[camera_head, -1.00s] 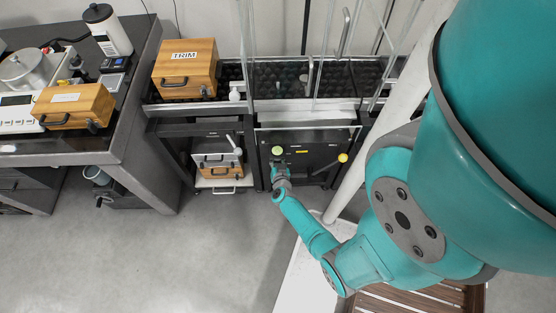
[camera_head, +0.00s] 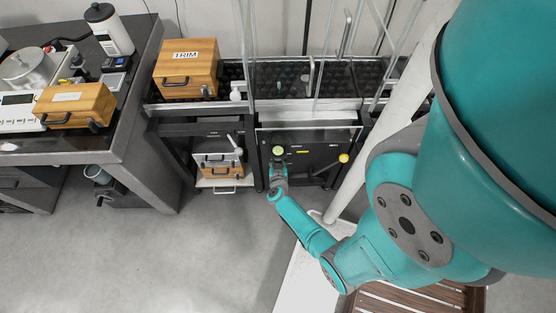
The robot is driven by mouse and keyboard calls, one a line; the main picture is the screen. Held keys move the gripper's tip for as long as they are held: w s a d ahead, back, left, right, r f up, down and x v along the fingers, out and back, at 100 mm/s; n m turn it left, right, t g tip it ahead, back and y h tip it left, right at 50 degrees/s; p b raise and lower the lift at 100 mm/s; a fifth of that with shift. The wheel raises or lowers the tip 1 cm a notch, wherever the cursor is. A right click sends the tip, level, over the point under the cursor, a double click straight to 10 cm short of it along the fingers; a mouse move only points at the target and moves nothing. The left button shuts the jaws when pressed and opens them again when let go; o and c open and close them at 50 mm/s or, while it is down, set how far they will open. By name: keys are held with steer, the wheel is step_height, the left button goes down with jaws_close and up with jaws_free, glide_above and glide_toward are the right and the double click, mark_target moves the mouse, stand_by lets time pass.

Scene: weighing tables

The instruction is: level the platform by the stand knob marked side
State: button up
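The stand has a dark front panel (camera_head: 312,152) under a clear-walled enclosure. A yellow-green round knob (camera_head: 278,151) sits at the panel's left, and a yellow ball-ended lever (camera_head: 343,158) at its right. Small labels are on the panel, too small to read, so I cannot tell which is marked side. My gripper (camera_head: 278,168) is right at the yellow-green knob, at the end of my teal arm. Its fingers are too small and hidden to tell whether they are open, shut or touching the knob. The dark dimpled platform (camera_head: 290,80) lies above the panel.
A wooden box marked TRIM (camera_head: 187,70) stands left of the enclosure. Another wooden box (camera_head: 75,106) is on the left table (camera_head: 128,118). A lower shelf holds a small wooden drawer box (camera_head: 222,171). A pale post (camera_head: 352,185) stands right of the panel. The floor left of my arm is clear.

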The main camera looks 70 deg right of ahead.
steer(key=o, duration=1.1)
steer(key=shift+o, duration=0.2)
steer(key=v, duration=1.2)
steer(key=shift+r, duration=0.1)
steer(key=s+a+r+n+t+y, duration=0.3)
steer(key=a+r, duration=0.5)
steer(key=r, duration=0.4)
steer(key=s+a+r+n+t+y, duration=0.3)
steer(key=s+a+r+n+y, duration=0.2)
steer(key=a+r, duration=0.4)
steer(key=s+a+r+n+t+y, duration=0.3)
steer(key=a+r, duration=0.6)
steer(key=r, duration=0.7)
steer(key=shift+s+n+t+y, duration=0.4)
steer(key=shift+s+n+y, duration=0.4)
steer(key=shift+s+n, duration=0.3)
